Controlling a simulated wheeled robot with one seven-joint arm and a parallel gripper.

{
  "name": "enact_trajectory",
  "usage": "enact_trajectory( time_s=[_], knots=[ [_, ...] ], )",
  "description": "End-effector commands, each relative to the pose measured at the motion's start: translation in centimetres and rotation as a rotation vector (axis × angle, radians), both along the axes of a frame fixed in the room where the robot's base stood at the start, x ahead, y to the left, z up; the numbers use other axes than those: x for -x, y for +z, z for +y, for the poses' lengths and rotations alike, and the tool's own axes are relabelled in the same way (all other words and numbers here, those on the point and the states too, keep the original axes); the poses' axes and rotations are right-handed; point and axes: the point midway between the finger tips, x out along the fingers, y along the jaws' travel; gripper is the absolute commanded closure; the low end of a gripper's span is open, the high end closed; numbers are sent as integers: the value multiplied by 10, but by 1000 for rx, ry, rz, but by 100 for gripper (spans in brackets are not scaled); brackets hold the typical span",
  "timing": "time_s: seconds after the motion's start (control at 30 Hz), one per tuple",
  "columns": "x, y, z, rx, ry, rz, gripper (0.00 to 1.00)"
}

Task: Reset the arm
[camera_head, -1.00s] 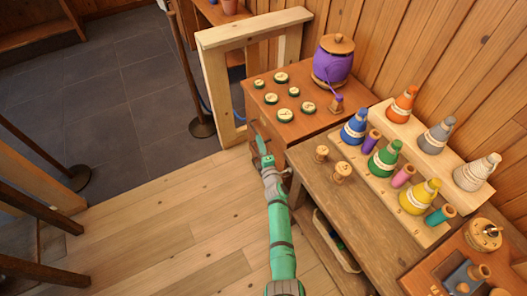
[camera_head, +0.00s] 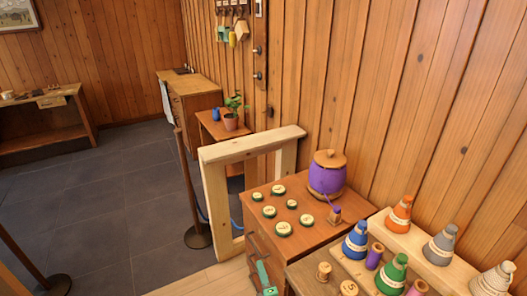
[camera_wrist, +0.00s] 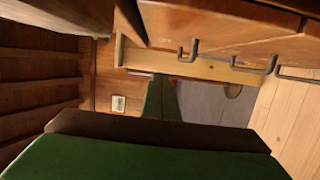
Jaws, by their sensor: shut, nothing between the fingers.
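My gripper (camera_head: 262,272) is at the bottom edge of the head view, in front of the drawer side of the wooden cabinet (camera_head: 252,250). Only its green end shows there; the rest of my arm is below the picture. In the wrist view my green gripper fingers (camera_wrist: 161,98) lie together, shut and empty. Metal drawer handles (camera_wrist: 236,63) show close beyond them in the wrist view. I cannot tell whether the gripper touches the cabinet front.
Several round green-rimmed discs (camera_head: 279,190) and a purple lidded pot (camera_head: 327,178) stand on the cabinet. Coloured cones (camera_head: 355,241) stand on boards to the right. A pale wooden frame (camera_head: 214,190) and a post (camera_head: 187,180) stand left. Dark tiled floor (camera_head: 110,200) is open further left.

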Motion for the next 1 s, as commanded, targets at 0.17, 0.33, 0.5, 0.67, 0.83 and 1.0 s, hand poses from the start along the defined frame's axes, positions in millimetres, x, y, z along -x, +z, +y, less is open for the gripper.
enact_trajectory(
  time_s=[0.17, 0.33, 0.5, 0.67, 0.83, 1.0],
  knots=[
    [22, 5, 33, -128, -8, 3, 100],
    [67, 18, 75, -367, -38, 17, 100],
    [122, 28, 100, -596, -79, 48, 100],
    [179, 33, 110, -789, -124, 85, 100],
    [243, 40, 108, -970, -174, 130, 100],
    [308, 49, 96, -1124, -230, 179, 100]
  ],
)
